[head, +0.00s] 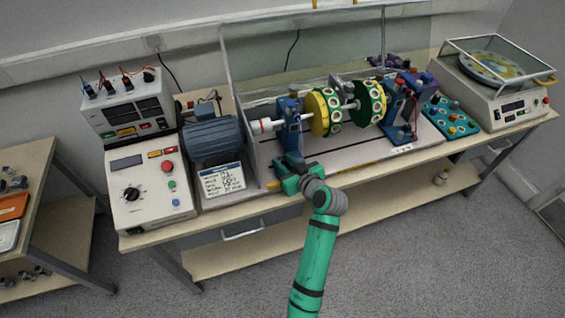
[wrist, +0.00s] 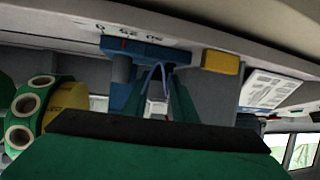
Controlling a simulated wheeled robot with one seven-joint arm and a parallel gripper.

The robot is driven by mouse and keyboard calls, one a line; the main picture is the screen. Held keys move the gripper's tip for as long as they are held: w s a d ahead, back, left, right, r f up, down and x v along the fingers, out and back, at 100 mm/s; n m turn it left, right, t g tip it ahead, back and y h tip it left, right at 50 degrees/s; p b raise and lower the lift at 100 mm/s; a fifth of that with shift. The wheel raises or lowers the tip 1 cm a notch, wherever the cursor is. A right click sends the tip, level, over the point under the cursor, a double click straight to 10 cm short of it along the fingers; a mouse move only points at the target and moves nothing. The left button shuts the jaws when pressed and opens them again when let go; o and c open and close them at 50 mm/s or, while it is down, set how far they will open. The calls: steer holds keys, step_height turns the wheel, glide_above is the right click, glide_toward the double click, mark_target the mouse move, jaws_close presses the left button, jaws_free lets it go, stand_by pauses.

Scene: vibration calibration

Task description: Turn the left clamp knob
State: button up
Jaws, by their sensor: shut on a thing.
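The left blue bearing stand (head: 291,130) stands upright on the grey bed, with a shaft passing through its top. My green gripper (head: 290,170) is low in front of this stand, at the front edge of the bed. It is shut on the left clamp knob, which is mostly hidden by the jaws in the head view. In the wrist view, the green fingers (wrist: 158,105) reach toward the blue stand foot (wrist: 147,50), with a small pale part between them. The knob's turn angle cannot be told.
The yellow and green discs (head: 325,111) sit on the shaft right of the stand. A blue motor (head: 213,139) and a label card (head: 222,180) are to the left. A clear screen (head: 260,55) stands behind. A yellow block (wrist: 220,62) is near the fingers.

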steer(key=o, duration=1)
steer(key=shift+o, duration=0.2)
steer(key=shift+d, duration=0.1)
steer(key=shift+s, duration=0.15)
steer(key=v, duration=1)
steer(key=shift+s+d, duration=0.25)
steer(key=shift+s, duration=0.05)
